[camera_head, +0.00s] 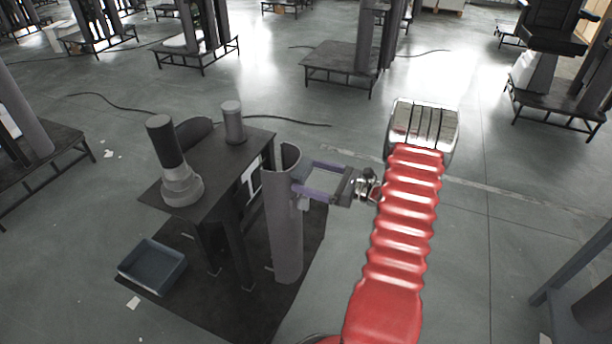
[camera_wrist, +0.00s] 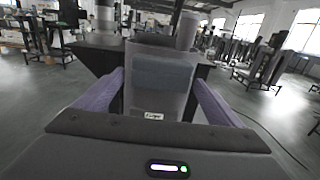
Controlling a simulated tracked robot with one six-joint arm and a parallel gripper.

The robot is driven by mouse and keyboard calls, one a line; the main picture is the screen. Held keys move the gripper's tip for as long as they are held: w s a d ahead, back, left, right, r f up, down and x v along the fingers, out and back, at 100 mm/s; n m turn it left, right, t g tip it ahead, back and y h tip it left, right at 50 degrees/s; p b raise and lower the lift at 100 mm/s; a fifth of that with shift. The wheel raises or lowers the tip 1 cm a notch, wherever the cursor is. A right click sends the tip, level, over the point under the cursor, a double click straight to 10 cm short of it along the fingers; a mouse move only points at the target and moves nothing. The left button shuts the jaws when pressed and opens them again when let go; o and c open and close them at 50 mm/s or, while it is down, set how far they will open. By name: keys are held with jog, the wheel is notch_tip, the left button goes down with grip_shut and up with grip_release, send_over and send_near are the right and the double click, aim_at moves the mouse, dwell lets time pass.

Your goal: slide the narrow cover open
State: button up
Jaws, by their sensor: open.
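A tall, narrow grey curved cover (camera_head: 283,230) stands upright at the front right edge of a dark table. In the wrist view the cover (camera_wrist: 158,97) is straight ahead, with a small white label low on its face. My gripper (camera_head: 298,175) is at the upper part of the cover, coming from the right. Its two purple fingers are apart, one on each side of the cover in the wrist view (camera_wrist: 160,82). I cannot tell whether either finger touches it. Nothing is held.
The dark table (camera_head: 220,160) carries a black-topped grey cylinder (camera_head: 180,185) and a smaller grey cylinder (camera_head: 233,125). A blue-grey tray (camera_head: 152,268) lies low at the left. Other column stands (camera_head: 340,62) are farther back. Open floor lies right of my red arm.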

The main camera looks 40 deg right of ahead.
jog(key=v, duration=1.2)
jog(key=shift+s, duration=0.1)
dwell(0.4)
